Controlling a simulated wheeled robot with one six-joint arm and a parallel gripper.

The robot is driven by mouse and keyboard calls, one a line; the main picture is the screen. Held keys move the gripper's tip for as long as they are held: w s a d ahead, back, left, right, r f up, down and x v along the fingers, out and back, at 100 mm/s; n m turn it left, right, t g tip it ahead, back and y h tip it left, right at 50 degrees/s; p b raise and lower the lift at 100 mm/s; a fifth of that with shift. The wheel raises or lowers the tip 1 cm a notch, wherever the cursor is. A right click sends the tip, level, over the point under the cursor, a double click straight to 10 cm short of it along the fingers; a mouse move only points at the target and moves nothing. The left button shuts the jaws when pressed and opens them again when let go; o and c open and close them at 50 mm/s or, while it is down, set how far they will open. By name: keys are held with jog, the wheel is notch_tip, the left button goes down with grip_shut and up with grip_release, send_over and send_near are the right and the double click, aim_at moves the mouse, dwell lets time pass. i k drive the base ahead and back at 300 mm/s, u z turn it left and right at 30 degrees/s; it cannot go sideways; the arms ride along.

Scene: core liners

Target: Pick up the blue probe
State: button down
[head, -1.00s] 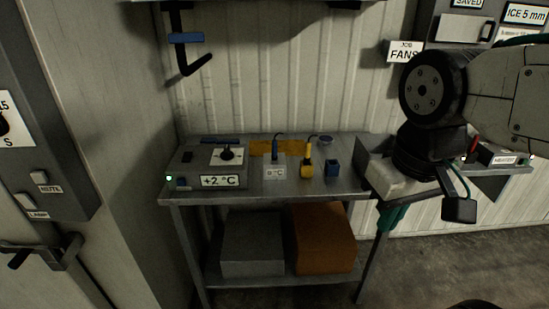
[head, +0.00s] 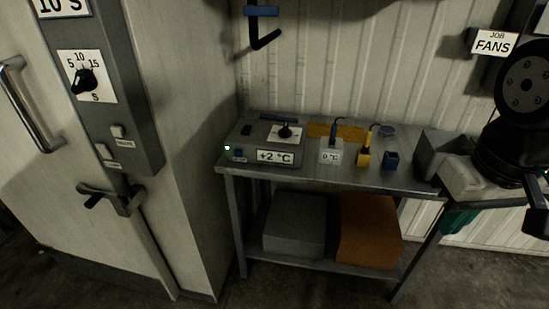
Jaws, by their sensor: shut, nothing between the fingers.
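The blue probe (head: 334,136) has a small dark-blue handle with a dark cable rising from its top. It stands upright at the pale block labelled 0 °C (head: 331,154) on the metal table; its lower end is hidden there. A yellow probe (head: 363,158) stands to its right, then a small dark-blue cup or block (head: 391,160).
A grey controller box marked +2 °C (head: 262,151) sits left on the table (head: 335,176). A grey tray (head: 433,146) is at its right end. Grey (head: 295,225) and orange (head: 370,230) boxes fill the lower shelf. A hook (head: 262,40) hangs above.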

aim_at(332, 140)
jog(key=u, duration=0.85)
jog(key=i, duration=1.15)
jog(key=z, duration=1.85)
